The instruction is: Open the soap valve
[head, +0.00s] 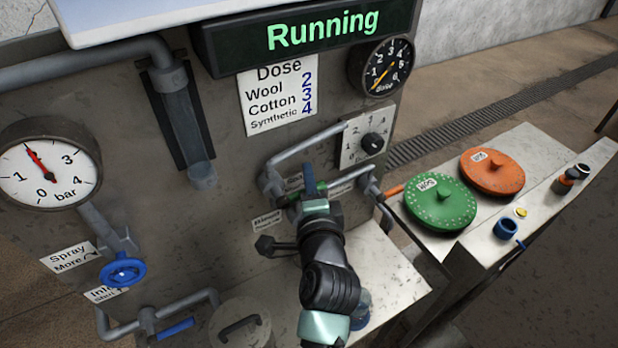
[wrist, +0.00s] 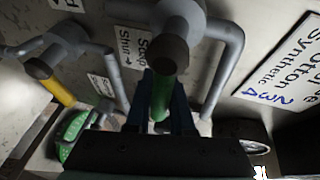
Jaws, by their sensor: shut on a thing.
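The soap valve (wrist: 172,52) is a grey pipe fitting with a green lever handle (wrist: 161,97) in the wrist view. A label reading "Soap" and "Shut" with an arrow (wrist: 131,47) is beside it. My gripper (wrist: 160,108) has its dark blue fingers on both sides of the green handle and is shut on it. In the head view my gripper (head: 309,182) is at the pipework on the front panel, below the dose card. There the arm hides most of the valve and its handle, so I cannot tell the handle's angle well.
An orange-handled valve (head: 393,191) is close on the right. A dial knob (head: 372,143) is above it. A display (head: 315,32) reads "Running". Gauges (head: 380,66) and (head: 48,170) flank the panel. Green (head: 440,202) and orange (head: 491,172) lids sit on a side bench.

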